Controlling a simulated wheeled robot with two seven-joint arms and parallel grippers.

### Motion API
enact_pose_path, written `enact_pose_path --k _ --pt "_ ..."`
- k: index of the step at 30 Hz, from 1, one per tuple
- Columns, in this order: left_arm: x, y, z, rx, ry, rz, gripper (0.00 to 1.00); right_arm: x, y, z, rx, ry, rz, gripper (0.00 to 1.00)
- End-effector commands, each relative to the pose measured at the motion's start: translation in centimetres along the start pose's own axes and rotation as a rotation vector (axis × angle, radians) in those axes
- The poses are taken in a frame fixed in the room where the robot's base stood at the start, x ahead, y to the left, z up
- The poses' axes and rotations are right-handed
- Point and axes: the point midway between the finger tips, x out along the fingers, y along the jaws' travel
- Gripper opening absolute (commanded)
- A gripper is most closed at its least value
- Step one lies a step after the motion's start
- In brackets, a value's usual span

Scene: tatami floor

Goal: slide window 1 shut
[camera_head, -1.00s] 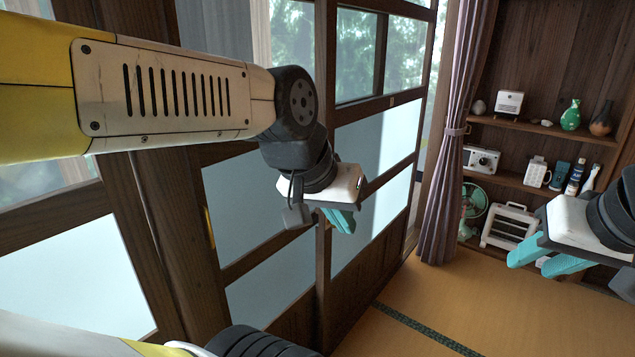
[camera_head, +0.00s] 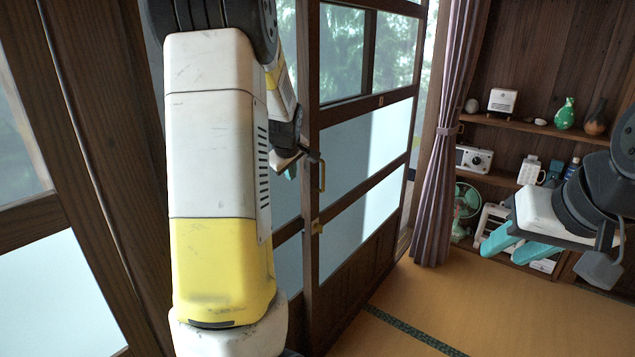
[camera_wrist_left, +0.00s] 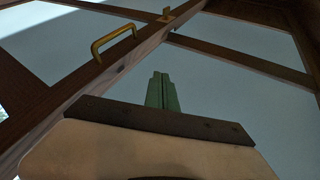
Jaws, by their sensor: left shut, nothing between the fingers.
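The sliding window (camera_head: 365,135) has a dark wooden frame with clear panes above and frosted panes below. My left gripper (camera_head: 291,173) is partly hidden behind my own arm, just left of that upright. In the left wrist view its fingers (camera_wrist_left: 162,92) are together and empty, in front of a frosted pane, apart from the handle. My right gripper (camera_head: 500,258) is open and empty, at the right.
A purple curtain (camera_head: 447,140) hangs right of the window. Wooden shelves (camera_head: 545,133) behind it hold vases, a camera, a fan and other small items. The tatami floor (camera_head: 445,300) is clear in front. My left arm hides much of the windows at the left.

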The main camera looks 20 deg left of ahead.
Motion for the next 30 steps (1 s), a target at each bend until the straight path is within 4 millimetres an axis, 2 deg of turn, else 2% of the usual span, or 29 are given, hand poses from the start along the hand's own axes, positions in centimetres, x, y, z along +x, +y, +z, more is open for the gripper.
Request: enact_pose_path --k 5,17,18,21,30 --pt "2.2 -0.2 -0.1 -0.006 0.002 -0.005 0.00 0.0 0.0 0.0 0.000 0.000 0.000 0.36" --pt "10.5 -0.2 0.0 -0.005 0.000 -0.005 0.00 0.0 0.0 0.0 0.000 0.000 0.000 0.36" --pt "10.6 0.8 0.0 -0.002 0.001 0.001 0.00 0.0 0.0 0.0 0.000 0.000 0.000 0.36" --pt "11.2 2.2 0.0 -0.002 0.001 0.001 0.00 0.0 0.0 0.0 0.000 0.000 0.000 0.36" --pt "11.9 3.5 -0.1 -0.004 0.001 -0.001 0.00 0.0 0.0 0.0 0.000 0.000 0.000 0.36"
